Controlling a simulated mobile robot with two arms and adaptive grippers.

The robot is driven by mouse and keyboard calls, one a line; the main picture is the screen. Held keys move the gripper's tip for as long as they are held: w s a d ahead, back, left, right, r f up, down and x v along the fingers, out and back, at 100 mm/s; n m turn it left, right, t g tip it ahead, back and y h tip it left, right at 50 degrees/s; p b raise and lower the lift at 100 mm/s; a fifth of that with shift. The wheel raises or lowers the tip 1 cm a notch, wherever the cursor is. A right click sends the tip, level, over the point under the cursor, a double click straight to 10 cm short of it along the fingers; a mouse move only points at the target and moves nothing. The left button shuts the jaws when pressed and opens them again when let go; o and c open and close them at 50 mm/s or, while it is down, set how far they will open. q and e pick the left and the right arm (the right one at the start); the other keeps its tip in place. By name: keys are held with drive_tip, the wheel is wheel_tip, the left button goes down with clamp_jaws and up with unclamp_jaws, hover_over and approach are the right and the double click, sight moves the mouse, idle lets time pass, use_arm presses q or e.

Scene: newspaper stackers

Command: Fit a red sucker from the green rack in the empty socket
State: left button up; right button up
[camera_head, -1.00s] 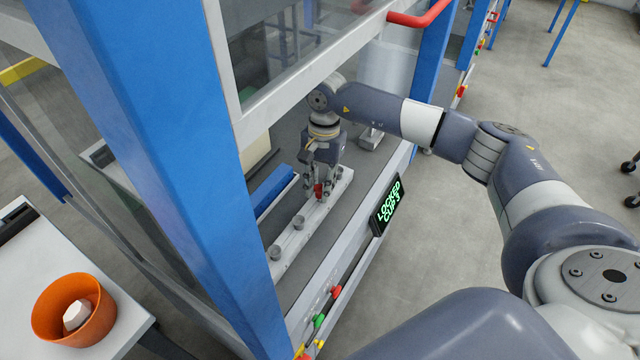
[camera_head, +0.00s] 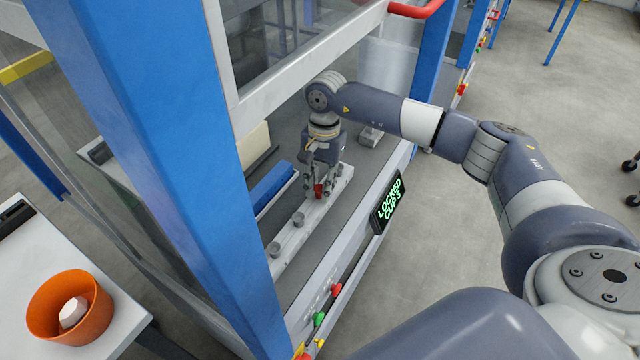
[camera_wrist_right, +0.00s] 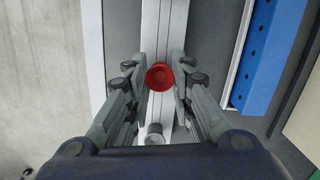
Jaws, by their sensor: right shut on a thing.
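My right gripper (camera_head: 318,188) is inside the machine, pointing down over a pale bar (camera_head: 322,208). It is shut on a red sucker (camera_head: 318,191), which shows as a round red cup between the fingers in the right wrist view (camera_wrist_right: 160,77). The sucker is at the bar; I cannot tell whether it is seated in the socket, because the fingers and cup hide the spot. Two grey round fittings stand on the bar nearer the front, one (camera_head: 298,219) beside the other (camera_head: 274,249).
A sign (camera_head: 388,202) on the machine's edge reads "LOCKED CUP 3". A blue strip (camera_head: 272,188) lies left of the bar. A blue post (camera_head: 165,130) and window frame (camera_head: 300,65) flank the arm. An orange bowl (camera_head: 98,318) with a white piece stands on a white table.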

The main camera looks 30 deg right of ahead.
drive_tip(key=shift+f+b, duration=0.4)
drive_tip(key=shift+f, duration=0.05)
drive_tip(key=o, duration=0.9)
drive_tip(key=shift+c, duration=0.2)
drive_tip(key=shift+r, duration=0.2)
wheel_tip(320, 180, up, 12)
drive_tip(key=d, duration=0.1)
drive_tip(key=shift+w+f, duration=0.25)
drive_tip(key=shift+w, duration=0.2)
